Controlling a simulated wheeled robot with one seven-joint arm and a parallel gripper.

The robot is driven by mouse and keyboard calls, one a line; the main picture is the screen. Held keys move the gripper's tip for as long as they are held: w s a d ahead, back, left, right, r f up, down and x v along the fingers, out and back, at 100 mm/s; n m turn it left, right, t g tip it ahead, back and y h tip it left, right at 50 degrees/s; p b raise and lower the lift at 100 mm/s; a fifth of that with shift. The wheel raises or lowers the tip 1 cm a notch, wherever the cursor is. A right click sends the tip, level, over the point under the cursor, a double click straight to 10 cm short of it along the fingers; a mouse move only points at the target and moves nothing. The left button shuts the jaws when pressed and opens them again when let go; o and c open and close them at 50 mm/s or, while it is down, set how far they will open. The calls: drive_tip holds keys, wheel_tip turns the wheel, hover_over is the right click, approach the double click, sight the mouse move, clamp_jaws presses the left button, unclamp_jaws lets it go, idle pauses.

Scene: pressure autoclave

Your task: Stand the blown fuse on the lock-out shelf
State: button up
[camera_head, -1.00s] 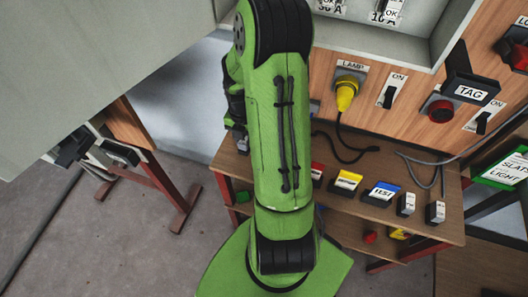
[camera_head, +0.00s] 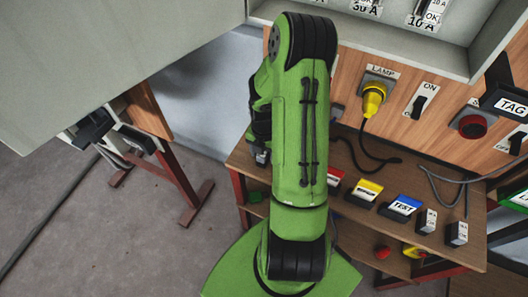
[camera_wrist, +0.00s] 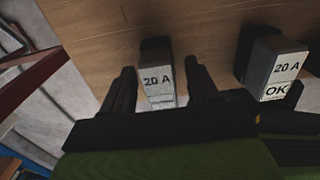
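A pale fuse block (camera_wrist: 158,82) marked "20 A" is on the wooden surface in the wrist view. Its lower label is not readable, so I cannot tell whether it is the blown one. My gripper (camera_wrist: 160,92) is open, one dark finger on each side of this block, with narrow gaps visible. A second block (camera_wrist: 276,70) marked "20 A" and "OK" stands to the right, outside the fingers. In the head view my green arm hides most of the gripper. I cannot tell for sure which surface is the lock-out shelf.
The wooden bench (camera_head: 357,217) carries a yellow-topped block (camera_head: 367,190), a blue "TEST" block (camera_head: 404,207) and two small pale blocks (camera_head: 427,221) at right. A yellow plug (camera_head: 373,98) with a black cable is on the panel behind. A grey cabinet (camera_head: 100,60) overhangs at left.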

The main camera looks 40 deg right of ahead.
wheel_tip(320, 180, up, 13)
drive_tip(key=p, duration=0.3)
drive_tip(key=s+a+r+m+t+h, duration=0.1)
drive_tip(key=a+r+m+t+h, duration=0.1)
drive_tip(key=a+r+m, duration=0.9)
drive_tip(key=s+a+r+m+t+y, duration=0.2)
drive_tip(key=s+a+r+m+t, duration=0.1)
drive_tip(key=s+a+r+m, duration=0.4)
drive_tip(key=s+a+m, duration=0.1)
drive_tip(key=s+m, duration=0.2)
drive_tip(key=m, duration=0.1)
drive_tip(key=shift+a+r+t, duration=0.25)
drive_tip(key=shift+a+t, duration=0.05)
drive_tip(key=shift+a, duration=0.1)
